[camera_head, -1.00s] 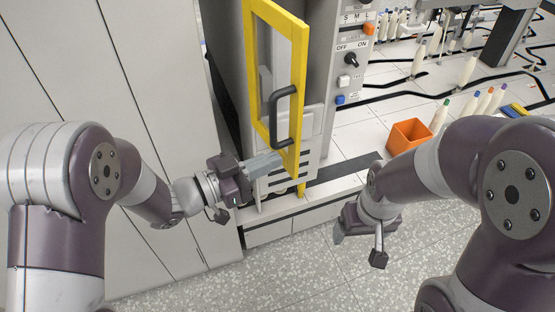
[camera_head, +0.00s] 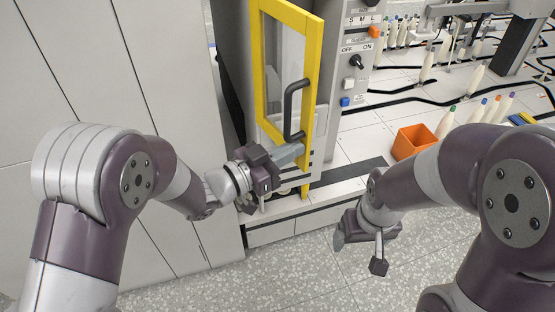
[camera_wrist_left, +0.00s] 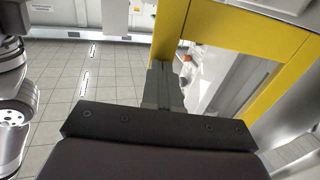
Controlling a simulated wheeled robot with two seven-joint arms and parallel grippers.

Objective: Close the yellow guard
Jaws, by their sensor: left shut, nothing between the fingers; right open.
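The yellow guard (camera_head: 313,75) is a yellow-framed door with a clear pane and a dark handle (camera_head: 292,109). It stands swung out, partly open, on the front of the grey machine. My left gripper (camera_head: 298,150) is shut and empty, with its fingertips at the lower part of the frame just below the handle. They look to be touching or very close to it. In the left wrist view the shut fingers (camera_wrist_left: 162,82) point at the yellow frame (camera_wrist_left: 245,38). My right gripper (camera_head: 358,245) is open, low in front of the machine and away from the guard.
A control panel (camera_head: 358,60) with knobs and buttons is right of the guard. Tall grey cabinet panels (camera_head: 165,90) stand at left. The speckled floor (camera_head: 300,270) is clear.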

